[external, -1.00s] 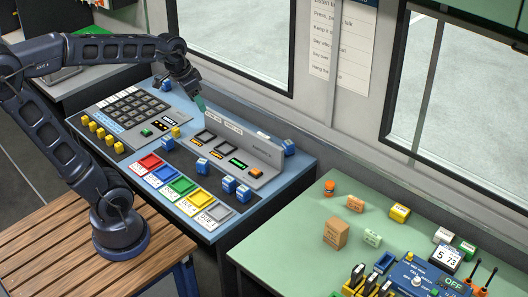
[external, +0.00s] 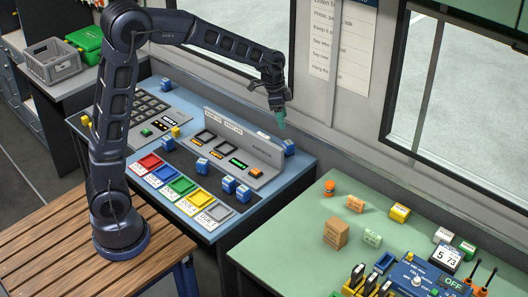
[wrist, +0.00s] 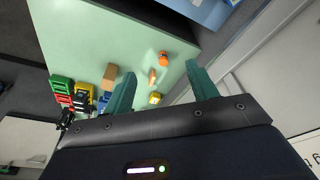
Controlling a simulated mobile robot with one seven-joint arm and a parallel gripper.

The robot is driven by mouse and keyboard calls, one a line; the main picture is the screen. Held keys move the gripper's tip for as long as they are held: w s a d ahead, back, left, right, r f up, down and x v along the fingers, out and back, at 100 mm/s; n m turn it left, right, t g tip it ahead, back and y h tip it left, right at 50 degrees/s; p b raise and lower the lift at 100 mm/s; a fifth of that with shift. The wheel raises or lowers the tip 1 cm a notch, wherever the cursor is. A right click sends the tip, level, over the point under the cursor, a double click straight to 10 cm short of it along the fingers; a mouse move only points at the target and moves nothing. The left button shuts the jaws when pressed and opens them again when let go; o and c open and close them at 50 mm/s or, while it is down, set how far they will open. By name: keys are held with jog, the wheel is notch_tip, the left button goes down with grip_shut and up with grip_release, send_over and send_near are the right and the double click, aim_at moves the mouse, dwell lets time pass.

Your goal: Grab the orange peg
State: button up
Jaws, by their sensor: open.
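An upright orange peg (external: 329,188) stands near the back left of the green table (external: 270,243). In the wrist view the orange peg (wrist: 164,57) shows between and beyond the fingertips. My gripper (external: 281,119) is high over the right end of the blue console desk, up and left of the peg and apart from it. In the wrist view my gripper's two teal fingers (wrist: 160,75) are spread, with nothing held between them.
On the green table, an orange box (external: 355,204), a yellow box (external: 400,212), a brown box (external: 336,233) and a pale green box (external: 372,238) stand near the peg. A grey panel (external: 240,150) rises from the blue desk. The wall and window are behind.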

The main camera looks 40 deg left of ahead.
jog(key=w+d+f+m, duration=0.3)
jog(key=w+d+f, duration=0.35)
jog(key=f, duration=0.25)
jog(key=m+g, duration=0.1)
jog(key=m, duration=0.1)
send_near(330, 183)
jog(key=shift+d+f+y, duration=0.15)
jog(key=shift+f+y, duration=0.15)
jog(key=shift+f, duration=0.2)
jog(key=shift+w+d+f, duration=0.1)
jog(key=shift+d+f, duration=0.2)
jog(key=shift+f, duration=1.5)
jog(key=shift+w+d+f, duration=0.1)
jog(key=shift+d+f, duration=0.2)
jog(key=shift+f, duration=1.55)
jog(key=shift+d+f, duration=0.25)
jog(key=shift+f, duration=1.55)
jog(key=c, duration=1.1)
